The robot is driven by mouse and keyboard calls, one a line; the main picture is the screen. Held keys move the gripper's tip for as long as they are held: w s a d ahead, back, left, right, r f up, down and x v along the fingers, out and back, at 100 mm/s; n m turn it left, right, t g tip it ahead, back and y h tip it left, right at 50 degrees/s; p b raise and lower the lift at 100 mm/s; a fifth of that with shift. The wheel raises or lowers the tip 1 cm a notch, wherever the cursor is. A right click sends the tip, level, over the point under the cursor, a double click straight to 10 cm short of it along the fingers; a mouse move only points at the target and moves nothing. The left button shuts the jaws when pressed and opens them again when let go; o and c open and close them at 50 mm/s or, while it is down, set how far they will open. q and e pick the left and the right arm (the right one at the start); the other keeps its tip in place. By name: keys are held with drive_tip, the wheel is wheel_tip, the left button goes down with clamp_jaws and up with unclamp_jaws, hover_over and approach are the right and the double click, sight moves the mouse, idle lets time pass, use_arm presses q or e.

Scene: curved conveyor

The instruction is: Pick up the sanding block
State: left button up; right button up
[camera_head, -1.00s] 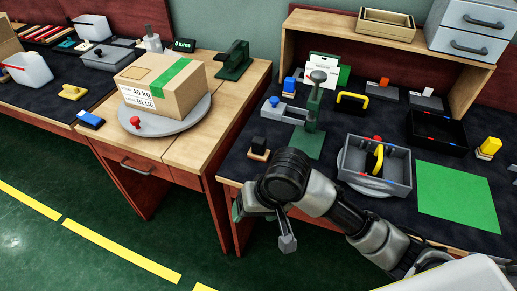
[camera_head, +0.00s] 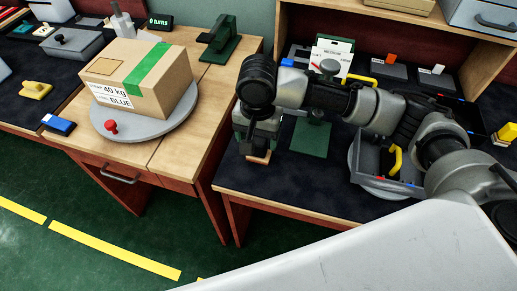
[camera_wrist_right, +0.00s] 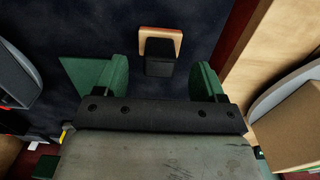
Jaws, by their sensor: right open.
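A small block with a black part and a tan wooden part, which looks like the sanding block (camera_head: 259,158), lies on the dark mat near the left edge of the right table. In the head view my right gripper hides most of it. In the right wrist view the block (camera_wrist_right: 160,62) shows between the two green fingers, beyond their tips and apart from them. My right gripper (camera_head: 257,137) is open, empty and pointing down above the block. It also shows in the right wrist view (camera_wrist_right: 163,78). My left gripper is not in view.
A green stand (camera_head: 310,135) is close to the right of the gripper. A grey bin (camera_head: 369,160) with a yellow handle stands farther right, partly behind my arm. A cardboard box (camera_head: 141,78) sits on a round grey turntable (camera_head: 150,127) on the wooden table to the left.

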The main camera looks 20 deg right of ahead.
sight(258, 142)
drive_tip(key=shift+w+f, duration=0.1)
drive_tip(key=shift+f, duration=0.3)
drive_tip(key=f, duration=0.1)
drive_tip(key=f+b, duration=0.1)
drive_tip(key=f, duration=0.1)
drive_tip(key=shift+d+f, duration=0.2)
drive_tip(key=shift+f, duration=0.1)
drive_tip(key=shift+w+f, duration=0.15)
drive_tip(key=shift+f, duration=0.35)
drive_tip(key=shift+c, duration=0.9)
drive_tip(key=c, duration=0.9)
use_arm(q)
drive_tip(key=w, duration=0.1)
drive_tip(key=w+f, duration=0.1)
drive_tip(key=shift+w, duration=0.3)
use_arm(e)
drive_tip(key=shift+o, duration=0.2)
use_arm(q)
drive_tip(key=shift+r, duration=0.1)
use_arm(e)
drive_tip(key=shift+r, duration=0.15)
